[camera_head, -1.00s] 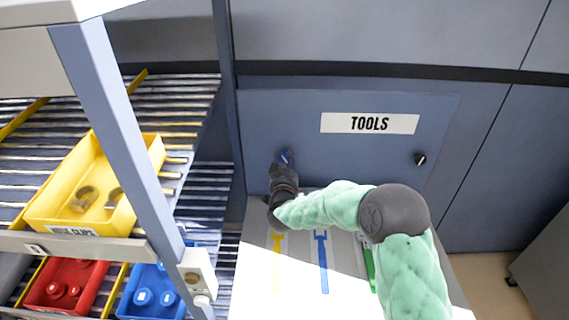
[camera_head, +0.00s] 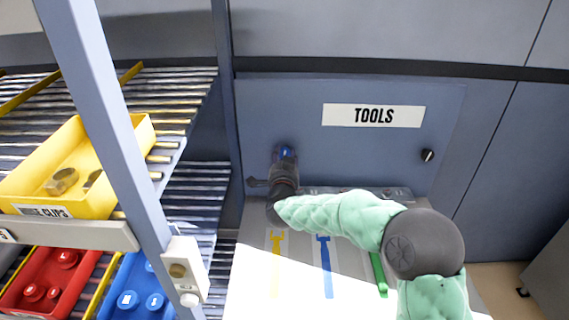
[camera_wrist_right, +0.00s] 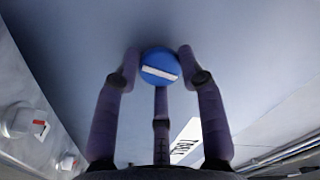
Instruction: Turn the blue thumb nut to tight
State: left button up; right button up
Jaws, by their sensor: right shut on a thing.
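The blue thumb nut (camera_wrist_right: 160,66) is a round blue knob with a white bar across its face, set on the blue-grey panel. In the right wrist view the bar lies nearly level, tilted slightly down to the right. The fingers of my right gripper (camera_wrist_right: 158,75) stand around the nut and are shut on it. In the head view my right gripper (camera_head: 284,160) reaches the panel left of the TOOLS label, and a bit of blue (camera_head: 286,153) shows between its fingers; the rest of the nut is hidden. My left gripper is not in view.
The panel bears a TOOLS label (camera_head: 372,115) and a black knob (camera_head: 428,155) at right. Below is a bench (camera_head: 255,275) with yellow, blue and green tool shapes. A rack at left holds a yellow bin (camera_head: 90,130), a red bin and a blue bin.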

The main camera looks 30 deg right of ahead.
jog(key=shift+a+f+m, duration=0.15)
jog(key=shift+f+m, duration=0.25)
jog(key=shift+f, duration=0.05)
jog(key=shift+b, duration=0.3)
jog(key=o, duration=1.1)
jog(key=shift+o, duration=0.2)
jog(key=shift+w+r, duration=0.1)
jog(key=shift+r, duration=0.1)
jog(key=v, duration=1.2)
